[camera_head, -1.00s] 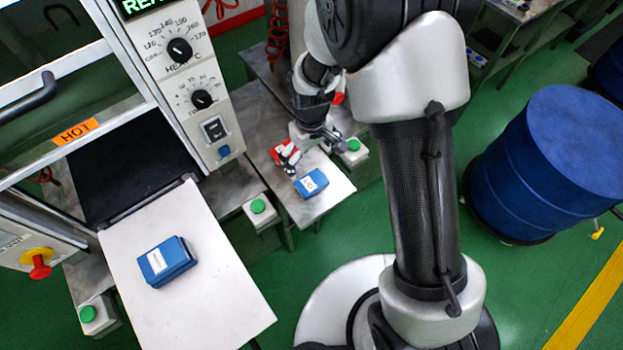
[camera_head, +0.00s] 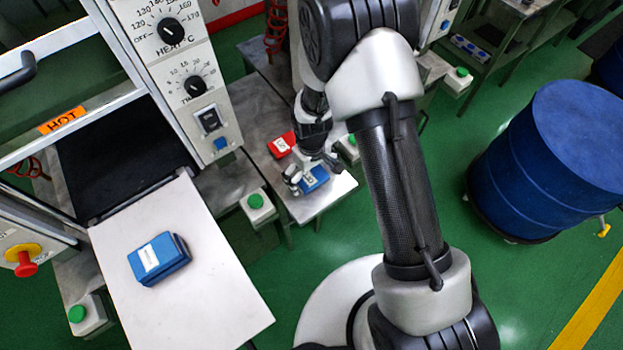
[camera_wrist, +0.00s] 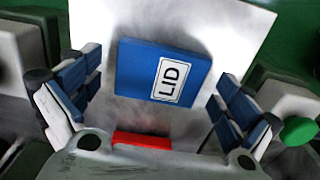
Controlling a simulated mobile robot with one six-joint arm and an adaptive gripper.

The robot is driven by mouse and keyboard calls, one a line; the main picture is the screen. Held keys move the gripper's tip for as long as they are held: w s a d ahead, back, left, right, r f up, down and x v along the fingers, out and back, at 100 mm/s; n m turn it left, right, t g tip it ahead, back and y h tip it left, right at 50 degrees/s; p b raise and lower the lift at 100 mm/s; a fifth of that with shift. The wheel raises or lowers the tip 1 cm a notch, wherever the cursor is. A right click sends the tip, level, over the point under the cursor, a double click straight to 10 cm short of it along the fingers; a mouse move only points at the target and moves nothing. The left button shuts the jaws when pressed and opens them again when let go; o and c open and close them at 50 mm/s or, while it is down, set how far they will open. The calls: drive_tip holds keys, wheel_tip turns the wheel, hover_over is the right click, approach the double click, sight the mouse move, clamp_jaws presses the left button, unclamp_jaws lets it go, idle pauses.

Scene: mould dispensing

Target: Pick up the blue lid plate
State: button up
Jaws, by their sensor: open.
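The blue lid plate (camera_wrist: 140,68) lies flat on a metal table (camera_wrist: 235,30), with a white label reading LID. My gripper (camera_wrist: 160,98) is open in the wrist view, its blue-padded fingers on either side of the lid plate with gaps between, and nothing is held. In the head view my gripper (camera_head: 312,178) is over the lid plate (camera_head: 316,177) and partly covers it. How high the fingers are above the table I cannot tell.
A red block (camera_head: 281,145) lies behind the lid plate; its edge (camera_wrist: 142,140) shows in the wrist view. A blue block (camera_head: 160,258) sits on the white shelf (camera_head: 215,320) at left. Green-button boxes (camera_head: 257,205) flank the table. A blue drum (camera_head: 550,150) stands right.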

drive_tip(key=shift+r, duration=0.1)
drive_tip(key=c, duration=1.4)
drive_tip(key=shift+o, duration=0.2)
